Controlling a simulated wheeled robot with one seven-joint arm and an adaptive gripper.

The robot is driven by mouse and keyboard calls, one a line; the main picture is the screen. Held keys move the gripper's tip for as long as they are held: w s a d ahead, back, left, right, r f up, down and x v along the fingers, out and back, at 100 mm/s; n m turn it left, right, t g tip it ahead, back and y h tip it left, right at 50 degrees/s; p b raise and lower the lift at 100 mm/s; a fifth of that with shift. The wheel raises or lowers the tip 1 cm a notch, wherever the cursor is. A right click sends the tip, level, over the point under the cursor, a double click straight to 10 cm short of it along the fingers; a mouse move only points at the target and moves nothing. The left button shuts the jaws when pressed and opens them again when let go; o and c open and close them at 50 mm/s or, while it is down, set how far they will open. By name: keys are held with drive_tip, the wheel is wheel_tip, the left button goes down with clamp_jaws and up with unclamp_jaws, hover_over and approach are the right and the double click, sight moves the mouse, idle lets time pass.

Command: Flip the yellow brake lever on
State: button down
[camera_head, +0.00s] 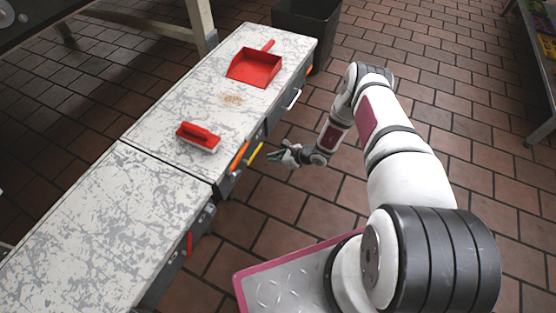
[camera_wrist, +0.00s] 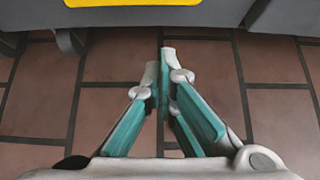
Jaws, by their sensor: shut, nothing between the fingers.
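The yellow lever (camera_head: 256,151) sticks out from the side of the workbench, beside an orange lever (camera_head: 239,155). My gripper (camera_head: 272,157) is just to the right of the yellow lever in the head view, apart from it as far as I can tell. In the wrist view a yellow piece (camera_wrist: 145,3), likely the lever, is cut off at the top edge. The teal fingers (camera_wrist: 166,60) point towards the bench side there, with their tips together and nothing between them. The lever's full shape and tilt are hard to make out.
The scratched white bench (camera_head: 150,160) carries a red dustpan (camera_head: 254,67), a red brush (camera_head: 198,137) and a small brown pile (camera_head: 232,99). A drawer handle (camera_head: 292,98) and a red lever (camera_head: 189,243) are on its side.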

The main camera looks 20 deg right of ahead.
drive_tip(key=shift+w+a+r+b, duration=0.2)
drive_tip(key=shift+w+a+b, duration=0.5)
drive_tip(key=shift+w+b, duration=0.05)
drive_tip(key=shift+w+a+r+b, duration=0.15)
drive_tip(key=shift+w+a+b, duration=0.55)
drive_tip(key=shift+w+b, duration=0.05)
